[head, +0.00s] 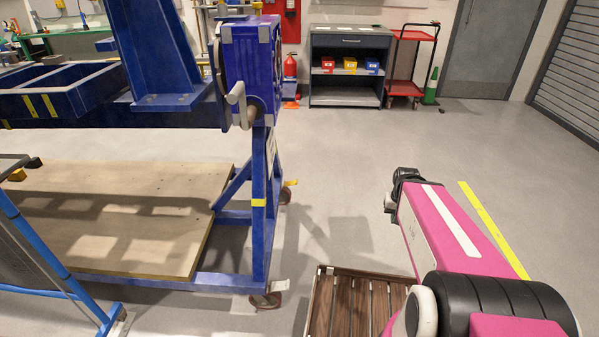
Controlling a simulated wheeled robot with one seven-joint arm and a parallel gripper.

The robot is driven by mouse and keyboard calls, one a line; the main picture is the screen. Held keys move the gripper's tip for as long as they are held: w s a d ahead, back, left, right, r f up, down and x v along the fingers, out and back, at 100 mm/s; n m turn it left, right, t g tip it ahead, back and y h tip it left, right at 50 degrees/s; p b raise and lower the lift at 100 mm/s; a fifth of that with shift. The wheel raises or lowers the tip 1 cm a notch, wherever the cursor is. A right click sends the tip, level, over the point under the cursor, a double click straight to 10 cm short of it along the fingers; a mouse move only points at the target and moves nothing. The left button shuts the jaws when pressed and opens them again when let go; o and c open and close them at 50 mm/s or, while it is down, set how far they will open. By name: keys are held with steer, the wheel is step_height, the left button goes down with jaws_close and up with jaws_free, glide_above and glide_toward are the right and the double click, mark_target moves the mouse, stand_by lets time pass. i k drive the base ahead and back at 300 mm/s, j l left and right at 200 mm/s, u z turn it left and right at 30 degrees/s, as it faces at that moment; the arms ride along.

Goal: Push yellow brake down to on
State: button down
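The blue rotary jig stand (262,200) is on the left, standing on casters. A small yellow lever (290,183), which looks like a brake pedal, sticks out to the right at the far caster (284,196). It is too small to tell whether it is up or down. The near caster (268,299) is at the front corner of the frame, with a pale piece above it. My pink arm (450,225) reaches forward on the right, well apart from the jig. It ends in view at a black joint, and I cannot make out my gripper.
A slatted wooden platform (318,300) lies at the bottom centre. A crank handle (238,103) juts from the jig. A blue-framed panel (45,255) stands at the left. Grey floor (350,190) is clear between jig and arm. A cabinet (347,98) and red cart (393,68) stand behind.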

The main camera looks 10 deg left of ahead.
mark_target(291, 182)
steer(key=i+l+u, duration=0.1)
steer(key=i, duration=1.6)
steer(key=i+u, duration=0.15)
steer(key=u, duration=0.25)
steer(key=i+l+u, duration=0.1)
steer(key=u, duration=0.35)
